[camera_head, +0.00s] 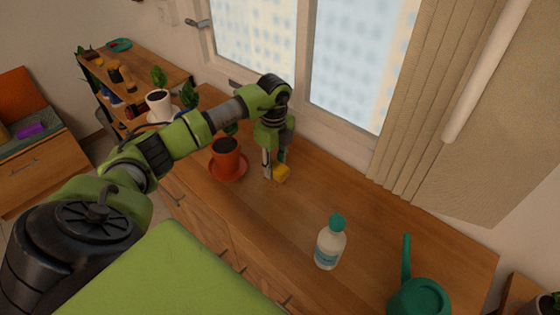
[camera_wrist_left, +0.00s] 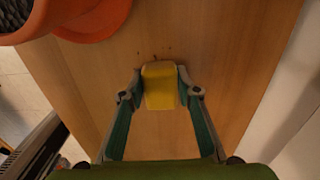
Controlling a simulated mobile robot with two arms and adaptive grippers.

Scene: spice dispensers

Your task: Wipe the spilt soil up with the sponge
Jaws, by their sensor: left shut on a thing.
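My left gripper (camera_head: 274,172) points down over the wooden cabinet top, shut on a yellow sponge (camera_head: 282,173). In the left wrist view the sponge (camera_wrist_left: 160,86) sits between the two fingertips of the gripper (camera_wrist_left: 160,88). Small dark specks of soil (camera_wrist_left: 155,57) lie on the wood just beyond the sponge. Whether the sponge touches the wood I cannot tell. My right gripper is not in either view.
A terracotta pot (camera_head: 227,160) on an orange-red saucer (camera_head: 230,176) stands just left of the gripper. The wooden top (camera_head: 310,190) between the sponge and bottle is clear. A window is behind.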

